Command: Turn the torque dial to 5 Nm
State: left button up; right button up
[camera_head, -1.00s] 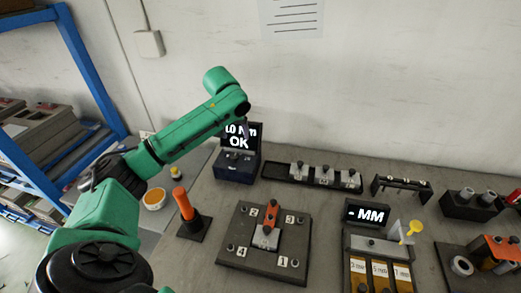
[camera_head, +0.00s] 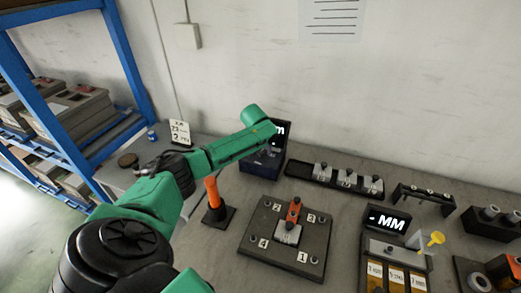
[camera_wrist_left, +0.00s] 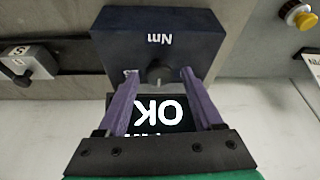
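The torque unit (camera_head: 262,161) is a dark blue box with a black screen behind it, at the back of the bench in the head view. My left forearm covers most of its screen there. In the left wrist view the unit (camera_wrist_left: 158,35) appears upside down, with "Nm" on its face and "OK" on the screen (camera_wrist_left: 155,112). The dark round torque dial (camera_wrist_left: 160,73) lies between the fingertips of my left gripper (camera_wrist_left: 159,76). The purple fingers are apart, with a gap on each side of the dial. The dial's setting is not readable. My right gripper is not in view.
A black rack of grey parts (camera_head: 335,180) stands right of the unit. An orange-handled tool (camera_head: 212,192) stands in front of it, left of a numbered fixture plate (camera_head: 262,244). A screen reading "MM" (camera_head: 387,221) is further right. A blue shelf (camera_head: 135,75) is at left.

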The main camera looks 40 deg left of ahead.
pick_arm(q)
jog(key=shift+d, duration=0.1)
grip_shut()
